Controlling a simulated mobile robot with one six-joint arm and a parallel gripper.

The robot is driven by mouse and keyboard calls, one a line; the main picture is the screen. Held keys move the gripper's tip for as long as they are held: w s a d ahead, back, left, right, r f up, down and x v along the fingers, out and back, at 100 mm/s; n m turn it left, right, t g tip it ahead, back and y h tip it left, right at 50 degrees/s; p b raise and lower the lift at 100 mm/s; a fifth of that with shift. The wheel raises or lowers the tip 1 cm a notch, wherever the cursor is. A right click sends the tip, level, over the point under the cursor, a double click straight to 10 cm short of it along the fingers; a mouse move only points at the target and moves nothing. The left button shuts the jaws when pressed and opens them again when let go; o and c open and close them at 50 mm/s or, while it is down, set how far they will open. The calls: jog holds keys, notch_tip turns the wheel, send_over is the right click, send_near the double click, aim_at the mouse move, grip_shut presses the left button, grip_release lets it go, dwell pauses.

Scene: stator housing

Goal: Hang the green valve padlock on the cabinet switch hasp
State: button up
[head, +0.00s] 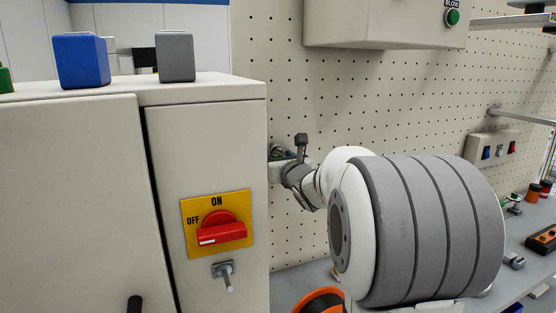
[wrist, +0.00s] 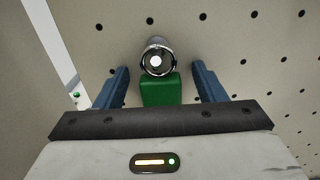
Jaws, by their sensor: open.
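The green padlock (wrist: 160,92) hangs by its metal shackle around a round peg (wrist: 156,62) on the pegboard in the wrist view. My gripper (wrist: 160,68) is open, with one blue finger on each side of the padlock and a visible gap on both sides. In the head view my gripper (head: 283,168) is at the pegboard, just right of the cabinet, and mostly hides the padlock. The cabinet switch (head: 220,229) is a red handle on a yellow ON/OFF plate. The hasp (head: 223,268) is a small metal plate with a protruding pin below it, with nothing hanging on it.
The cabinet's right edge (head: 267,190) stands close to my gripper. Blue (head: 82,60) and grey (head: 175,57) blocks stand on its top. A beige control box (head: 385,22) hangs above my arm. The workbench (head: 290,282) holds several items at the right.

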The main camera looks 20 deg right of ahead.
jog(key=shift+c, duration=0.2)
jog(key=c, duration=1)
jog(key=shift+c, duration=0.4)
jog(key=shift+r, duration=0.15)
jog(key=shift+s+r, duration=0.25)
jog(key=shift+r, duration=0.15)
jog(key=shift+s+b, duration=1.35)
jog(key=shift+s, duration=0.3)
